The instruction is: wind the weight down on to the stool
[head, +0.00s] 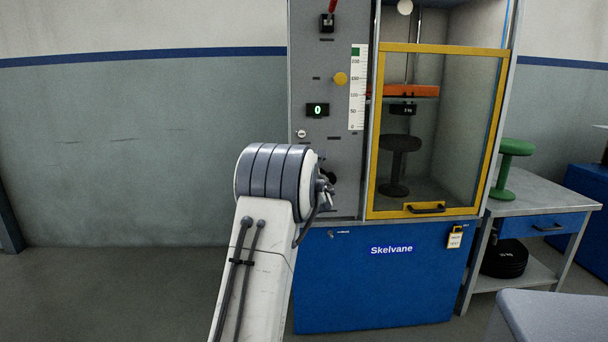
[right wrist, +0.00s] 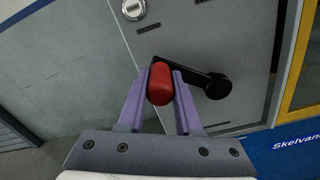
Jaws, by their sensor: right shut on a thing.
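In the head view the orange weight bar (head: 410,90) hangs inside the cabinet, with a black block (head: 403,109) under it. The dark stool (head: 399,160) stands upright on the cabinet floor, with a visible gap between block and seat. In the right wrist view my right gripper (right wrist: 160,88) is shut on the red knob (right wrist: 160,78) of the black crank (right wrist: 215,86). The crank arm points left of its hub. In the head view my right wrist hides most of the crank. My left gripper is not in view.
The yellow-framed door (head: 376,150) is closed. The panel carries a scale (head: 357,88), a display (head: 317,110) reading 0, a yellow button (head: 340,79) and a red lever (head: 331,8). A side table (head: 545,195) holds a green stool (head: 510,165).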

